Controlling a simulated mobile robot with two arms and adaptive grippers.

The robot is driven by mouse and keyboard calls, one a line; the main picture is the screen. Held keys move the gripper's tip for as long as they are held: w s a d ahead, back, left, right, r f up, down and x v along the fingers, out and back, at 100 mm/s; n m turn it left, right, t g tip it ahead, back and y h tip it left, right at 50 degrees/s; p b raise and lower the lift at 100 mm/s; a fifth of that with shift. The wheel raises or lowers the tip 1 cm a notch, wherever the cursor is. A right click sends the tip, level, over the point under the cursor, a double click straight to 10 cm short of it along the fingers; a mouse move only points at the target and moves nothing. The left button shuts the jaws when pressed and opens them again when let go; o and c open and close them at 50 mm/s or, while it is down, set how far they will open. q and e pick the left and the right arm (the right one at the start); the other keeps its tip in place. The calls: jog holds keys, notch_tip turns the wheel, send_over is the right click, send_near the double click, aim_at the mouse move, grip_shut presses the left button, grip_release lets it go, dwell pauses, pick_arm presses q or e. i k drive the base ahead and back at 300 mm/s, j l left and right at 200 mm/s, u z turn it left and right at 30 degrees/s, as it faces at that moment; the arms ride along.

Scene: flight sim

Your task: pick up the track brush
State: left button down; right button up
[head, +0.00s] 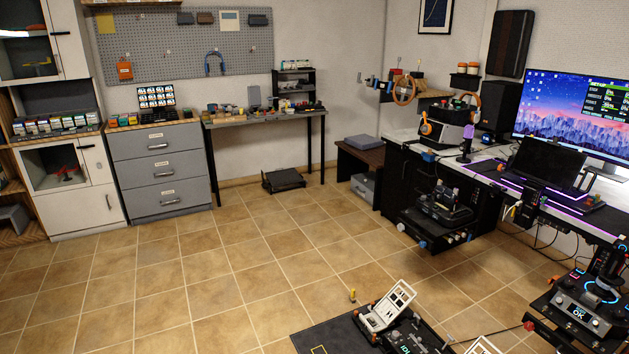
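I cannot pick out the track brush with certainty; the small items in the room are too small to tell apart. Many small mixed items lie on the grey workbench (262,116) by the back wall, and colourful ones lie on the grey drawer cabinet (158,172). Neither of my grippers shows in the head view.
A pedal unit (388,307) sits on a dark mat (330,337) at the bottom. A control stand (585,314) is at the lower right. A desk with a monitor (575,112) lines the right wall. The tiled floor (200,268) is clear at left and centre.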

aim_at(352, 297)
jog(key=i+j+u, duration=0.15)
jog(key=i, duration=0.75)
jog(key=i+u, duration=0.1)
jog(key=i, duration=0.8)
jog(key=i+l+u, duration=0.15)
jog(key=i, duration=0.75)
jog(key=i+l+u, duration=0.1)
jog(key=i, duration=0.75)
jog(key=i+z, duration=0.35)
jog(key=i+j+z, duration=0.15)
jog(key=i+z, duration=0.15)
jog(key=i+j+z, duration=0.15)
jog(key=i+z, duration=0.2)
jog(key=k, duration=0.05)
